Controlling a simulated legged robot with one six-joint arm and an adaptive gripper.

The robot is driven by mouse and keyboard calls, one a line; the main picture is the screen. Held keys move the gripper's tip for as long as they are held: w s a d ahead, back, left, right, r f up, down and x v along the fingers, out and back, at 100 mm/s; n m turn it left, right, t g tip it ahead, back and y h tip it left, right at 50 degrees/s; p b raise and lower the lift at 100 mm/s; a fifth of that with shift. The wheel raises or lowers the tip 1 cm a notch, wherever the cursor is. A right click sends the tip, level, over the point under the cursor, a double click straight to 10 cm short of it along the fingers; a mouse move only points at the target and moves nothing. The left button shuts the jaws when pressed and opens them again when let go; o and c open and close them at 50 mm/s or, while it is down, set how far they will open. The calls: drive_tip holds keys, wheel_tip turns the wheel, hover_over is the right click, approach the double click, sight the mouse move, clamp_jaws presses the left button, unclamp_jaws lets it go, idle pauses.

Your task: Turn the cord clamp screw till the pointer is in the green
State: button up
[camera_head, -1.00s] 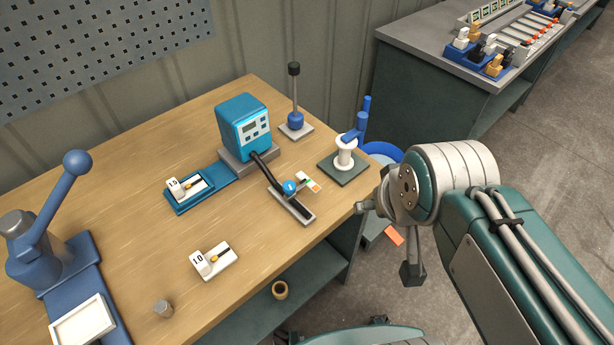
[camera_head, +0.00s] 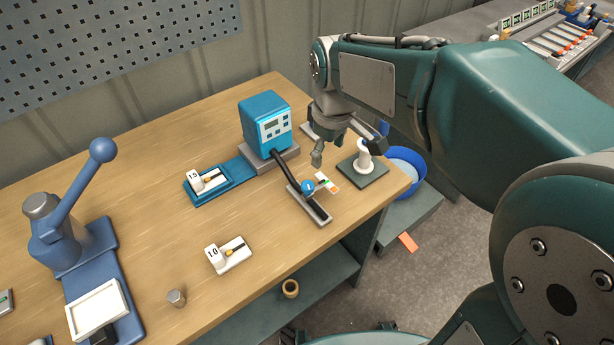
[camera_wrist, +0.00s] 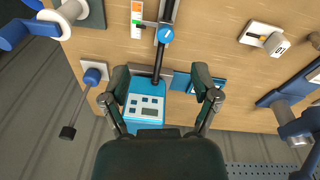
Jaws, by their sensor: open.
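The blue clamp screw knob (camera_head: 308,187) with a white mark sits on a grey clamp bar (camera_head: 318,211) at the bench's right side. It also shows in the wrist view (camera_wrist: 166,36). A black cord (camera_head: 287,166) runs from the teal dosing unit (camera_head: 265,118) to the clamp. My gripper (camera_head: 347,146) is open and empty, above the bench behind the knob. In the wrist view its spread fingers (camera_wrist: 161,79) frame the unit and cord.
A white spool (camera_head: 364,160) on a dark plate stands right of the clamp, close to my gripper. A lever post (camera_wrist: 92,76) stands near the unit. A 1.0 block (camera_head: 229,255) and a blue press (camera_head: 70,240) are left.

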sight(307, 184)
drive_tip(key=w+a+f, duration=0.1)
drive_tip(key=f, duration=0.3)
drive_tip(key=w+a+f+n, duration=0.1)
drive_tip(key=f, duration=0.4)
drive_tip(key=w+a+f+n+g, duration=0.1)
drive_tip(key=f, duration=0.4)
drive_tip(key=shift+w+a+f, duration=0.15)
drive_tip(key=shift+w+a, duration=0.15)
drive_tip(key=shift+a, duration=0.05)
clamp_jaws()
